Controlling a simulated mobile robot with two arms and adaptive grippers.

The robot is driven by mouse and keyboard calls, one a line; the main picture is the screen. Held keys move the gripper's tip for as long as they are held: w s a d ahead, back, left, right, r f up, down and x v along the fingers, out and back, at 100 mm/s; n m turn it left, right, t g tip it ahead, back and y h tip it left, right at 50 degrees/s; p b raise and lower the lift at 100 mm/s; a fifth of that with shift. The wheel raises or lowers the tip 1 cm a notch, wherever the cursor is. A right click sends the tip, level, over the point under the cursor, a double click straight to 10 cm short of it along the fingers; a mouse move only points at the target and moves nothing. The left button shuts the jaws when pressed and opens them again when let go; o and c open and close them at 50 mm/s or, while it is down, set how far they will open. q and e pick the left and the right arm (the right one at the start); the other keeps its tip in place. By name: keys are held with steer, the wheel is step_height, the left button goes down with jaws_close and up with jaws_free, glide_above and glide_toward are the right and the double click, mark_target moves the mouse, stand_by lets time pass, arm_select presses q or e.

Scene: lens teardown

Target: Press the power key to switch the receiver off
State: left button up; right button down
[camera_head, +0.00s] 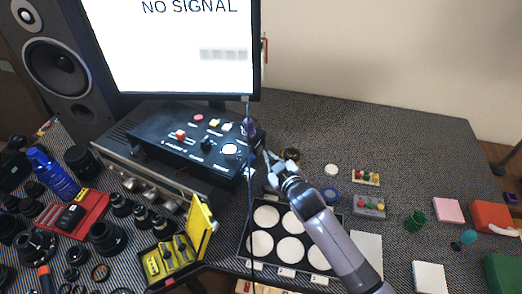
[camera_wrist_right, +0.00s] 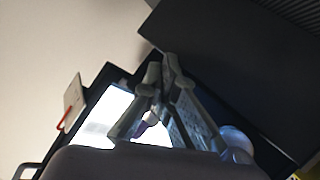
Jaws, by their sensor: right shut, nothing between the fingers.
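The receiver (camera_head: 118,165) is a dark unit with a silver front and round knobs, at the left of the bench. A black control box (camera_head: 160,148) with coloured buttons and a knob rests on top of it and covers much of it. I cannot make out which key is the power key. My right gripper (camera_head: 252,130) is at the right end of the control box, with its fingers shut and empty. I cannot tell whether it touches the box. In the right wrist view the shut fingers (camera_wrist_right: 160,85) show in front of the bright screen. My left gripper is not in view.
A monitor (camera_head: 175,50) reading "NO SIGNAL" and a speaker (camera_head: 55,65) stand behind. A black tray (camera_head: 243,262) with white discs lies under my right arm. Lenses, a red tray (camera_head: 95,203) and a yellow case (camera_head: 200,225) crowd the left. The back right bench is clear.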

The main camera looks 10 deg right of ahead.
steer(key=shift+s+d, duration=0.1)
steer(key=shift+d, duration=0.1)
steer(key=shift+s+d+p, duration=0.45)
steer(key=shift+s+d, duration=0.1)
steer(key=shift+d, duration=0.3)
steer(key=shift+s+d+p, duration=0.45)
steer(key=shift+s+d, duration=0.05)
steer(key=shift+d, duration=0.3)
steer(key=shift+s+d+p, duration=0.45)
steer(key=shift+s+d, duration=0.1)
steer(key=shift+d, duration=0.3)
